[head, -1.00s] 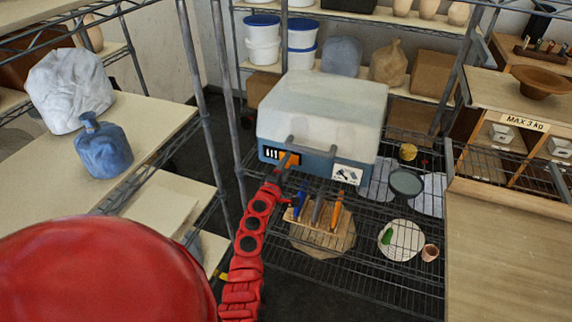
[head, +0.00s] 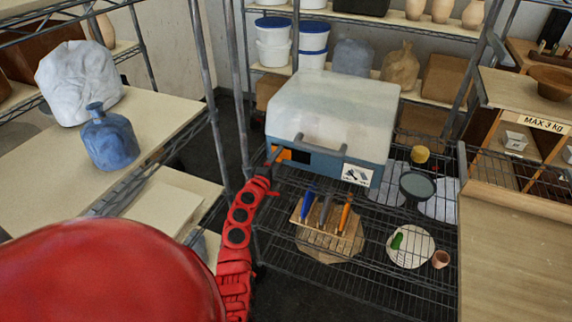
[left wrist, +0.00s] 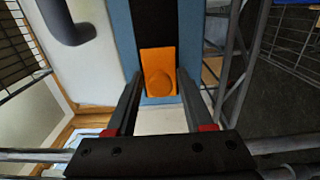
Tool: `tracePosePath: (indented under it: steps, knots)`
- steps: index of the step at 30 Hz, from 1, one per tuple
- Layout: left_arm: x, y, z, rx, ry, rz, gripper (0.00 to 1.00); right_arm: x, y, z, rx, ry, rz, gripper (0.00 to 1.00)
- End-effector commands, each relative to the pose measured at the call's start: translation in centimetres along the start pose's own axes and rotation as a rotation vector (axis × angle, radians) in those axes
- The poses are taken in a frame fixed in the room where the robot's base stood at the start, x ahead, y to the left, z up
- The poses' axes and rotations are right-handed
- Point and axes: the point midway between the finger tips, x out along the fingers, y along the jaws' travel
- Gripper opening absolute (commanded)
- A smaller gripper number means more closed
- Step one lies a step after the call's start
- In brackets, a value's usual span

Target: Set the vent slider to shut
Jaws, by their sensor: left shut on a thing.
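The vent slider is an orange tab (head: 285,154) in a dark slot on the blue front of a box with a pale lid (head: 333,104). It sits at the left end of the slot, and no white vent bars show there. In the left wrist view the orange slider (left wrist: 158,68) has a round knob between my two dark fingers. My left gripper (head: 271,158) is shut on the slider. It partly covers the slot's left end in the head view. My right gripper is not in view.
The box stands on a wire shelf (head: 345,275). A grey handle (head: 320,147) sticks out on the box front, right of the slider. Below are a rack of coloured tools (head: 325,215) and a plate (head: 410,246). A metal post (head: 205,85) stands close left.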

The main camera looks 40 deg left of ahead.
Motion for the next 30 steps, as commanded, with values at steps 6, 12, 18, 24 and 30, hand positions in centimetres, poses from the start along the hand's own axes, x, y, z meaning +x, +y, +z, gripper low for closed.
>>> tracePosePath:
  steps: [6, 12, 18, 24, 30]
  knots:
    - [-0.1, 0.2, -0.5, 0.004, 0.01, 0.001, 0.0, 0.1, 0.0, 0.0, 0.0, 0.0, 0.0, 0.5]
    - [-0.1, 0.1, -0.3, 0.003, 0.008, 0.001, 0.64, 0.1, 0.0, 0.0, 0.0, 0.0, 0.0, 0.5]
    - [-0.3, 0.1, -0.3, 0.003, 0.007, 0.001, 0.64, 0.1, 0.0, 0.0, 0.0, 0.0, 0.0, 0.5]
    - [-2.9, 0.0, -0.2, 0.003, 0.007, -0.001, 0.64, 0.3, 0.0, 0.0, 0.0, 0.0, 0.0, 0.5]
    - [-7.4, -0.3, -0.3, 0.002, 0.01, -0.002, 0.64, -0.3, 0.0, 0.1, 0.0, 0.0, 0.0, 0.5]
